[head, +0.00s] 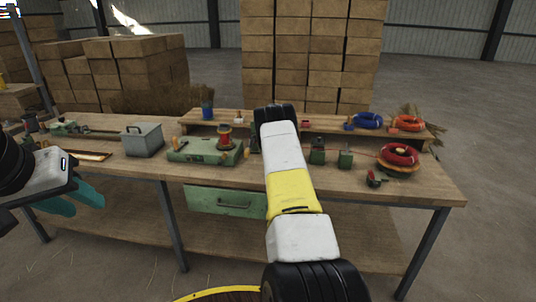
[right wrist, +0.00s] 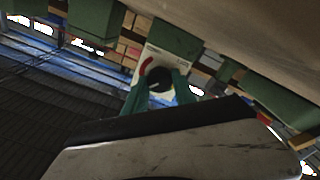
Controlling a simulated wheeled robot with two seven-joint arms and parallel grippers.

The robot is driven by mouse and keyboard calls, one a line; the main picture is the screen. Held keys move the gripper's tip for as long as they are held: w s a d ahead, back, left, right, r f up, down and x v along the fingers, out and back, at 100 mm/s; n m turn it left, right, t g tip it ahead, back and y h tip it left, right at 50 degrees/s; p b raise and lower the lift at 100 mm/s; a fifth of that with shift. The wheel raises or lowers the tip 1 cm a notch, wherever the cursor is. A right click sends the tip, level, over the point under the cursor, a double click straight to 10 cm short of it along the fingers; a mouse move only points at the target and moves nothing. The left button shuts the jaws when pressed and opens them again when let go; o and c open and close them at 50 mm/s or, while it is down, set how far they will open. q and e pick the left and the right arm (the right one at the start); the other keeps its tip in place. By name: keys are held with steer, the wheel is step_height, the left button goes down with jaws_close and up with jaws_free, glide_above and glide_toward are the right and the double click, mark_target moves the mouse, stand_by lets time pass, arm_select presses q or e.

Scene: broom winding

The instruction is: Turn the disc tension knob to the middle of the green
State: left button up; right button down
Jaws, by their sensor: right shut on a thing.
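The disc tension knob (right wrist: 159,79) is a black round knob on a pale dial plate (right wrist: 152,57) in the right wrist view. A red arc shows beside the knob; the green part of the scale is hidden or cannot be made out. My right gripper (right wrist: 159,91) is shut on the knob, with one teal finger on each side. In the head view my right arm hides the knob and that gripper. My left gripper (head: 80,203) hangs in front of the bench at the left, its teal fingers apart and empty.
The wooden bench (head: 445,190) carries a green machine block (head: 200,152) with a spool, a grey metal box (head: 143,139), green blocks (head: 345,159) and a red coil (head: 398,155). A green drawer (head: 226,201) hangs below its front edge.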

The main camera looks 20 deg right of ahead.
steer(key=n, duration=0.5)
steer(key=shift+f+n, duration=0.1)
steer(key=shift+n, duration=1.4)
steer(key=c, duration=1)
jaws_free()
steer(key=shift+s, duration=0.1)
steer(key=v, duration=0.7)
steer(key=shift+s+a, duration=0.15)
steer(key=shift+s, duration=0.2)
